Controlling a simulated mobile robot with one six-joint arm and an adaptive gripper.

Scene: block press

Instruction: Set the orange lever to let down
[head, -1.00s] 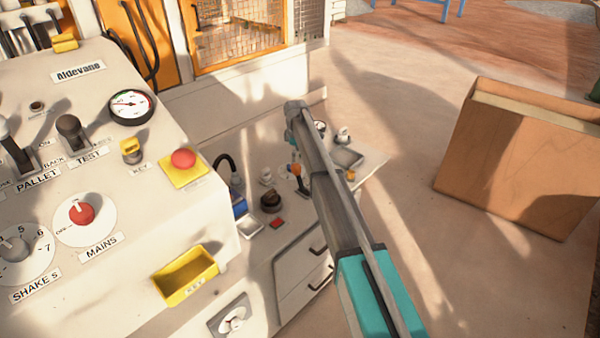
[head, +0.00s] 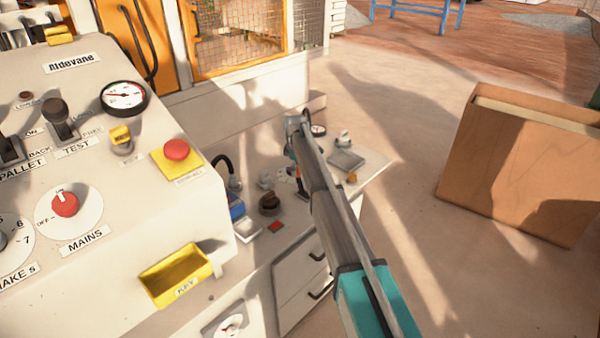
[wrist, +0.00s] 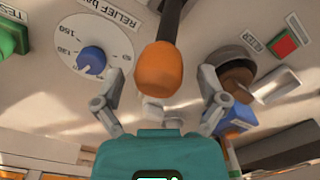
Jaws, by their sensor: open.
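The orange lever shows in the wrist view as a rounded orange knob (wrist: 160,70) on a dark shaft that runs up out of the frame. My gripper (wrist: 161,84) is open, with one finger on each side of the knob and a visible gap on both sides. I cannot tell how deep the knob sits between the fingers. In the head view my arm reaches down over the low side panel and largely hides the lever and my gripper. The lever's position labels are not readable.
In the wrist view a blue dial (wrist: 91,60) is left of the lever; a brown round knob (wrist: 237,79) and red button (wrist: 285,46) are right.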

